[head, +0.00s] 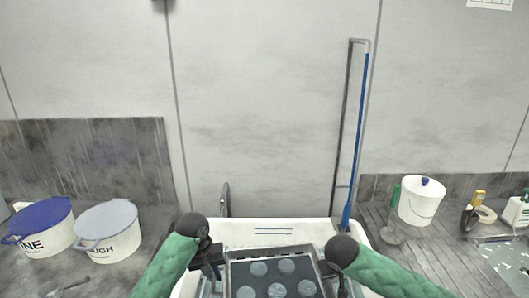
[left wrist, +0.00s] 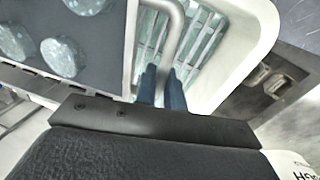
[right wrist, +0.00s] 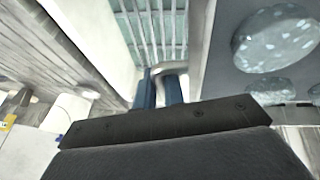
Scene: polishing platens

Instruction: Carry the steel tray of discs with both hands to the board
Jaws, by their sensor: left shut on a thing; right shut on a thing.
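The steel tray (head: 271,277) is at the bottom middle of the head view, dark inside, with several pale grey discs lying on it. Its near part is cut off by the frame. My left gripper (head: 218,272) is shut on the tray's bent rod handle at its left side; the left wrist view shows the handle (left wrist: 174,35) between the fingers (left wrist: 162,85). My right gripper (head: 335,270) is at the right side; the right wrist view shows its fingers (right wrist: 162,88) around the other handle (right wrist: 182,70). I cannot pick out the board for certain.
A white sink (head: 255,231) with a slatted rack lies under the tray. Lidded tubs (head: 40,228) (head: 108,235) stand on the left counter. A white bucket (head: 420,205) stands on the right counter, with a tape roll and tools further right. A tall blue pipe (head: 357,130) rises behind.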

